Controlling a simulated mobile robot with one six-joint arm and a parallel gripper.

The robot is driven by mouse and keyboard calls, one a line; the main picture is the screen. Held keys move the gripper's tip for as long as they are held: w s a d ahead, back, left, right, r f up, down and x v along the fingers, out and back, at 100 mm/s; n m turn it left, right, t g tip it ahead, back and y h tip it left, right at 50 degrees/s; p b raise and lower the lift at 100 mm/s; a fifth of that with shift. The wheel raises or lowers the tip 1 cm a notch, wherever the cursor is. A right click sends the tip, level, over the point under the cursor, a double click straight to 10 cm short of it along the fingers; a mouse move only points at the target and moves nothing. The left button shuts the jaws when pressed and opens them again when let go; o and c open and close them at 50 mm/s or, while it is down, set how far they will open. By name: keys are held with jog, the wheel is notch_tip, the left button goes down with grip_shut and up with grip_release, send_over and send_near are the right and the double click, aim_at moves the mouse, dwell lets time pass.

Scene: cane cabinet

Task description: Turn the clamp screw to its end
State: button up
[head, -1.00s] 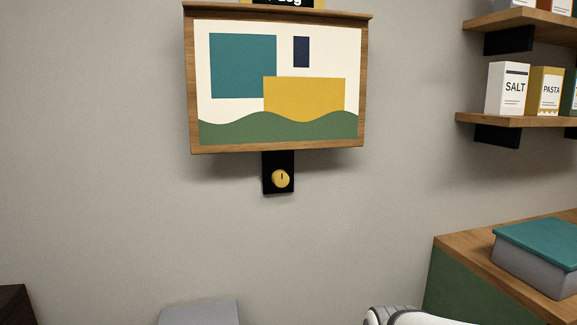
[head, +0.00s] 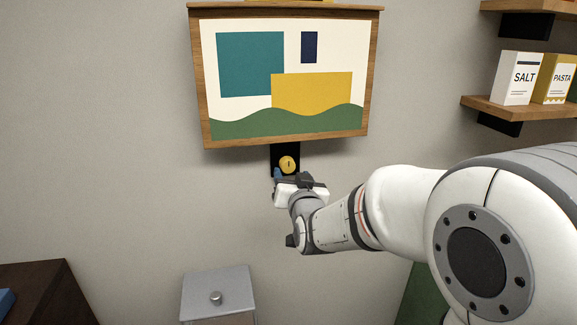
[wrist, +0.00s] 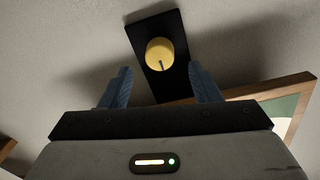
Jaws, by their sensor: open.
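The clamp screw is a round yellow knob (head: 288,164) with a dark mark on its face, set on a black plate (head: 276,150) below the framed picture on the wall. In the wrist view the knob (wrist: 160,53) sits on its black plate (wrist: 143,27), ahead of and between my two blue fingers. My gripper (wrist: 160,88) is open and empty, with its fingers spread apart. In the head view my gripper (head: 296,180) is just below the knob and hides the lower part of the plate. I see no contact with the knob.
The wooden-framed picture (head: 206,100) hangs directly above the knob. Shelves with a salt box (head: 517,78) and a pasta box (head: 554,78) are at the right. A grey lidded box (head: 218,285) stands below, and a dark cabinet (head: 45,290) is at lower left.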

aim_at(288, 168)
jog(key=shift+x, duration=2.25)
jog(key=c, duration=1)
jog(key=shift+f+b, duration=0.15)
jog(key=shift+b, duration=0.15)
